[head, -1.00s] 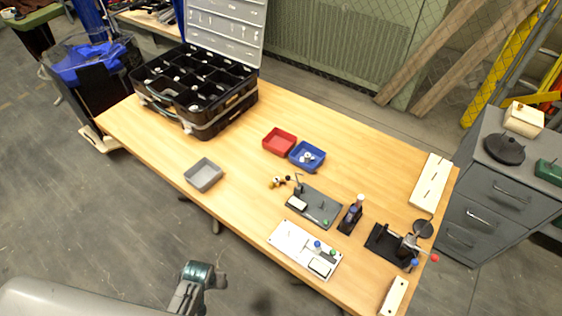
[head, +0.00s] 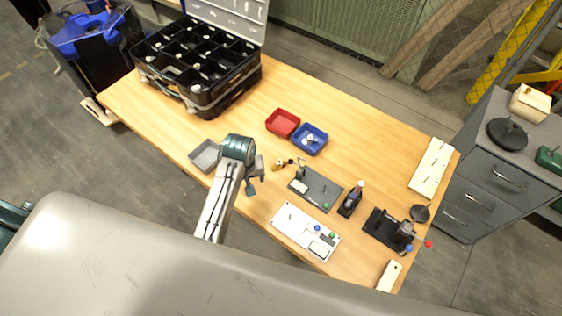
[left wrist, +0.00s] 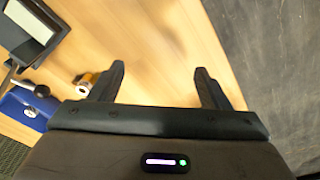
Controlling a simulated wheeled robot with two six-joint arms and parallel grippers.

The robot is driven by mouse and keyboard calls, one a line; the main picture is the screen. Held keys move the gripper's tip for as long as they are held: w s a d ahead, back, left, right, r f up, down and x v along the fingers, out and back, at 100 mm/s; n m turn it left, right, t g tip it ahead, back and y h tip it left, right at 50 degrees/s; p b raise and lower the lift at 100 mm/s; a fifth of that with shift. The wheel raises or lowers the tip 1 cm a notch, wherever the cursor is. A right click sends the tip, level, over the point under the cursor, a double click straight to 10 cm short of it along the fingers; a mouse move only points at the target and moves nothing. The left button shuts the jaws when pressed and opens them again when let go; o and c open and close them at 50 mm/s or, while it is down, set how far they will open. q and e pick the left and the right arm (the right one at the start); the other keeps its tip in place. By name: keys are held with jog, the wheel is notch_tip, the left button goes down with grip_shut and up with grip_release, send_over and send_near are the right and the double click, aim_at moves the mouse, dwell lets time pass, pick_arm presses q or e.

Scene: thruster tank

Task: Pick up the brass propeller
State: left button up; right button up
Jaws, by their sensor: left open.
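The brass propeller (head: 279,166) is a small gold-coloured piece on the wooden table, by the left corner of the dark grey plate. Its shape is too small to make out. In the left wrist view a gold piece (left wrist: 86,83) lies just left of my left fingertips, outside the jaws. My left gripper (head: 256,178) is open and empty, above the table to the left of the propeller. In the left wrist view only wood shows between its fingers (left wrist: 160,84). My right gripper is not in view.
A dark grey plate (head: 328,192) with an upright post stands right of the propeller. Blue (head: 318,146) and red (head: 274,123) trays lie behind it, a white board (head: 293,222) in front.

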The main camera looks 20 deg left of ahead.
pick_arm(q)
jog(key=w+d+r+n+g, duration=0.1)
jog(key=w+d+r, duration=0.2)
jog(key=w, duration=0.3)
jog(key=w+d+r+n, duration=0.2)
jog(key=w+d+r, duration=0.1)
jog(key=w, duration=0.2)
jog(key=p, duration=0.2)
send_over(279, 162)
jog(key=shift+h, duration=0.3)
notch_tip(279, 162, down, 5)
jog(key=shift+s+a+f, duration=0.1)
jog(key=shift+s+f, duration=0.05)
jog(key=shift+f, duration=0.05)
jog(key=shift+f+p, duration=0.55)
jog(key=shift+f, duration=0.05)
jog(key=f+p, duration=0.1)
jog(key=f, duration=0.2)
jog(key=shift+d+f, duration=0.1)
jog(key=shift+d, duration=0.1)
jog(key=shift+f, duration=0.45)
jog(key=c, duration=0.9)
